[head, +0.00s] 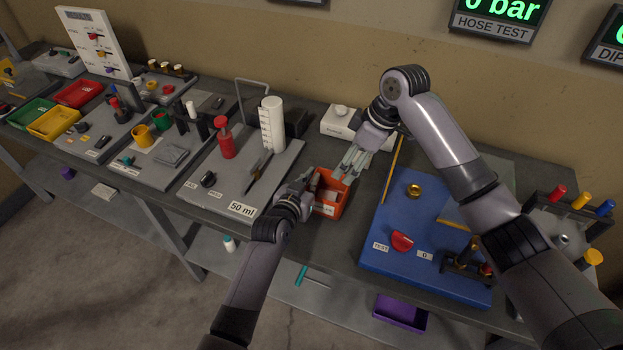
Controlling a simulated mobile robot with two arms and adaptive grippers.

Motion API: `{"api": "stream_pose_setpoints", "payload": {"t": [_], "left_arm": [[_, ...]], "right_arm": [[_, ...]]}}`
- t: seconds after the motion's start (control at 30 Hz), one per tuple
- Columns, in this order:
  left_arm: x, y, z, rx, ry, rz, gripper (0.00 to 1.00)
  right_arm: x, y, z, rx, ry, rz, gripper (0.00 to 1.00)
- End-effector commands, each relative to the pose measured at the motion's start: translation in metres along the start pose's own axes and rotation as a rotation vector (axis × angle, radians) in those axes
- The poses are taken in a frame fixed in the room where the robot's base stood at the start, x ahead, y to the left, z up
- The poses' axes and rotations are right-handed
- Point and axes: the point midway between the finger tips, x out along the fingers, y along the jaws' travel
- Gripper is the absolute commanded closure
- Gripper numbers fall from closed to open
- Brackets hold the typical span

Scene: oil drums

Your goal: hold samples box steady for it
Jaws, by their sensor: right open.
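The samples box is an orange open-topped box (328,210) with a pale label on its front, standing on the grey bench between the grey mat and the blue board. Its inside is partly hidden by my grippers. My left gripper (311,188) is at the box's left side, with its fingers near or over the left wall. I cannot tell whether the fingers are closed on that wall. My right gripper (349,169) is open above the box's back right corner, fingers pointing down and left. I see nothing held in it.
The grey mat (215,190) left of the box bears a white cylinder (271,124), a red bottle (225,140) and a "50 ml" label. The blue board (385,245) lies to the right with a brass fitting (414,190) and a red piece (402,241). A white device (340,122) stands behind.

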Motion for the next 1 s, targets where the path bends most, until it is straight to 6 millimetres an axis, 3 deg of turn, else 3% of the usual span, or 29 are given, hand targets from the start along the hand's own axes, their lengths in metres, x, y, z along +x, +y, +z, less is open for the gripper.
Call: {"api": "stream_pose_setpoints", "payload": {"t": [0.33,0.67,0.87,1.0], "left_arm": [[0.0,0.0,0.0,-0.001,0.001,0.0,0.73],[-0.001,0.0,0.0,0.0,0.001,0.0,0.72],[-0.017,0.0,0.001,0.0,0.0,0.0,0.72],[-0.041,0.0,0.002,0.001,-0.001,0.0,0.72]], "right_arm": [[0.001,0.0,0.0,-0.001,0.0,-0.001,0.34],[0.001,0.0,0.0,-0.001,0.0,-0.001,0.34],[0.001,0.0,0.0,-0.001,0.0,-0.001,0.34],[0.001,0.0,0.0,-0.001,0.0,-0.001,0.34]]}}
